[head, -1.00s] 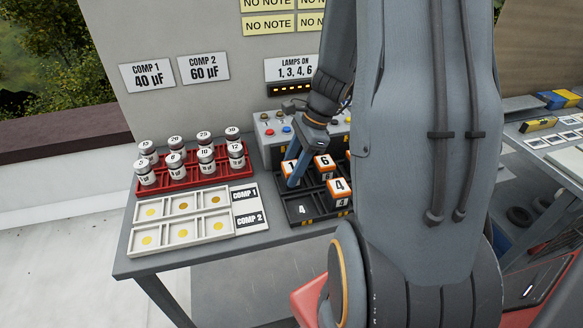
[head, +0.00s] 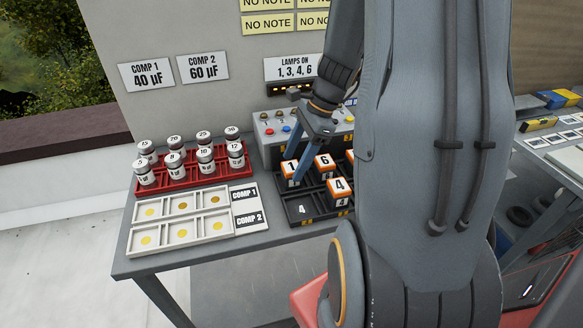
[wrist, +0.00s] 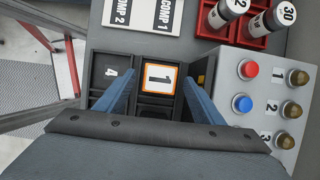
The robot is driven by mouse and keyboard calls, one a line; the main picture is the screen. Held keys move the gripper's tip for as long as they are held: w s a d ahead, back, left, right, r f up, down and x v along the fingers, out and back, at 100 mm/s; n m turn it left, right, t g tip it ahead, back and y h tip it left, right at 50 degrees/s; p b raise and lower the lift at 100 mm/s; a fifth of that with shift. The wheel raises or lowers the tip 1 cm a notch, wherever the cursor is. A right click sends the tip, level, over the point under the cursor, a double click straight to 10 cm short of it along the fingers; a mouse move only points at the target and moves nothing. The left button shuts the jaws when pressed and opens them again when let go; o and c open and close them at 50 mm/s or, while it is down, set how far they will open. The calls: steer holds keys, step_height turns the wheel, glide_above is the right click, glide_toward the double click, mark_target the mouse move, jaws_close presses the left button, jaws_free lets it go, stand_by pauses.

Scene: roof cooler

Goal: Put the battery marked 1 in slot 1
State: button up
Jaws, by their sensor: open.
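The battery marked 1 (head: 290,168), with an orange-edged white top, sits upright in the back-left compartment of the black slotted tray (head: 290,221). In the head view my gripper (head: 300,172) is above the tray, and a finger partly covers the battery. Any label under the battery is hidden.
Batteries marked 6 (head: 324,162) and 4 (head: 338,187) stand in nearby compartments. A grey control box (head: 268,143) with buttons stands behind the tray. A red rack (head: 218,173) of capacitors and a white tray (head: 190,240) are to the left. The front-left compartment is empty.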

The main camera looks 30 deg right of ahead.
steer(key=w+b+v, duration=0.1)
steer(key=v, duration=0.7)
steer(key=s+a+f+n+h, duration=0.2)
steer(key=s+a+n, duration=0.1)
steer(key=a+n, duration=0.5)
steer(key=s+a+f+n+h, duration=0.2)
steer(key=s+a+f+n, duration=0.1)
steer(key=a+n, duration=0.6)
steer(key=s+n, duration=0.1)
steer(key=n, duration=0.3)
steer(key=shift+s, duration=0.25)
